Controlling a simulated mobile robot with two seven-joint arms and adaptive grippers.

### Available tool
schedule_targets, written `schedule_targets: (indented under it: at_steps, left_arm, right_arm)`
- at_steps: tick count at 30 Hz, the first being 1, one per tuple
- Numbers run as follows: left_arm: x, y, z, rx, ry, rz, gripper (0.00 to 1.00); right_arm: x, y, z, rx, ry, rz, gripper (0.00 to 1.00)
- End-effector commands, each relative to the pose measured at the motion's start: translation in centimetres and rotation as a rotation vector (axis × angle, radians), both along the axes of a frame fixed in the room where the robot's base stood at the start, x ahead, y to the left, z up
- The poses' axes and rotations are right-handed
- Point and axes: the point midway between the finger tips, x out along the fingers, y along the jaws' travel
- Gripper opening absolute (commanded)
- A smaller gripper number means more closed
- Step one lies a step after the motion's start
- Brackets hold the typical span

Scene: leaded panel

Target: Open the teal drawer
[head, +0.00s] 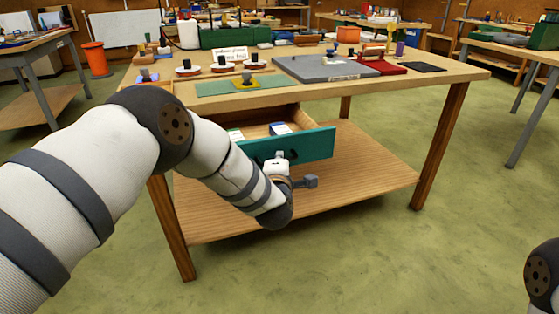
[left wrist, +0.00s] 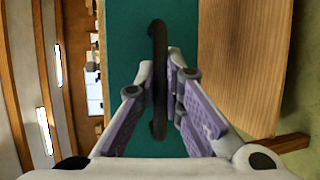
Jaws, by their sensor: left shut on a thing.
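The teal drawer (head: 314,147) stands pulled out under the front edge of the wooden workbench (head: 350,83), and its inside shows from above. In the left wrist view the teal front (left wrist: 125,50) carries a dark bar handle (left wrist: 157,35). My left gripper (left wrist: 160,72) has its fingers closed around the middle of this handle. In the head view my left gripper (head: 280,158) is at the drawer front, and the handle is hidden there. My right gripper is out of view; only a bit of my right arm shows at the lower right.
A blue-and-white box (head: 281,129) and another pale item (head: 235,134) lie in the drawer. A wooden lower shelf (head: 350,180) is beneath it. The bench top holds a green mat (head: 215,88), a grey board (head: 322,67) and small tools. Green floor in front is clear.

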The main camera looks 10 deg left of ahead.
Motion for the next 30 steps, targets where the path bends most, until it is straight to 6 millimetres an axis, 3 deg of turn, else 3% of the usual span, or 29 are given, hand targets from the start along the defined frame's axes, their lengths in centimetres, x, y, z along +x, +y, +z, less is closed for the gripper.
schedule_targets:
  at_steps: [5, 6, 17, 20, 30]
  left_arm:
    - [0.1, 0.0, 0.2, -0.001, -0.003, 0.001, 0.0]
    - [0.1, 0.0, 0.2, -0.001, -0.003, 0.001, 0.18]
    - [-0.4, -0.1, 0.1, -0.001, 0.001, -0.001, 0.18]
    - [-2.0, -0.4, 0.4, -0.002, 0.002, -0.001, 0.18]
    - [-10.1, -2.0, 2.1, -0.001, 0.0, -0.001, 0.18]
  right_arm:
    - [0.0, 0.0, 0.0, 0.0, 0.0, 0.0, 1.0]
    - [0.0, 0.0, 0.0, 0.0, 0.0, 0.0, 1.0]
    - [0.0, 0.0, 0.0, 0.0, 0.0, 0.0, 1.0]
    - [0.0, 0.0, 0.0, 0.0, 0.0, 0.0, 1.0]
    - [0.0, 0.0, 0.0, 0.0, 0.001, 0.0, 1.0]
